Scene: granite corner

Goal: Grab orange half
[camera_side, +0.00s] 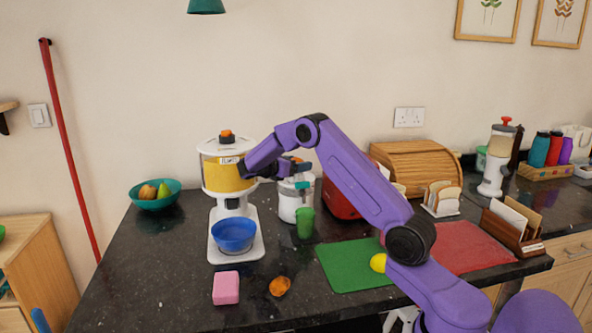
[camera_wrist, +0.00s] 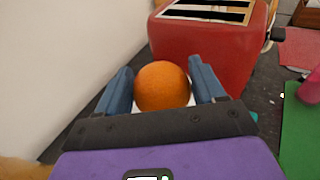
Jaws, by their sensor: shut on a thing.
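An orange half (camera_wrist: 162,86) shows its round, pitted peel between the two blue fingers of my gripper (camera_wrist: 162,72) in the wrist view. The fingers are shut on it, one on each side. Its cut face is hidden. In the side view my gripper (camera_side: 302,177) is just above a white appliance (camera_side: 291,208), and the orange half is hard to make out there. A bit of white shows under the fruit in the wrist view; I cannot tell whether the two touch. Another orange-coloured piece (camera_side: 280,286) lies on the front of the counter.
A white dispenser with yellow contents (camera_side: 222,176) stands left, over a blue bowl (camera_side: 234,235). A green cup (camera_side: 305,223) stands close by. A red appliance (camera_wrist: 205,50) is just beyond my gripper. A green board (camera_side: 350,262) and pink sponge (camera_side: 226,288) lie in front.

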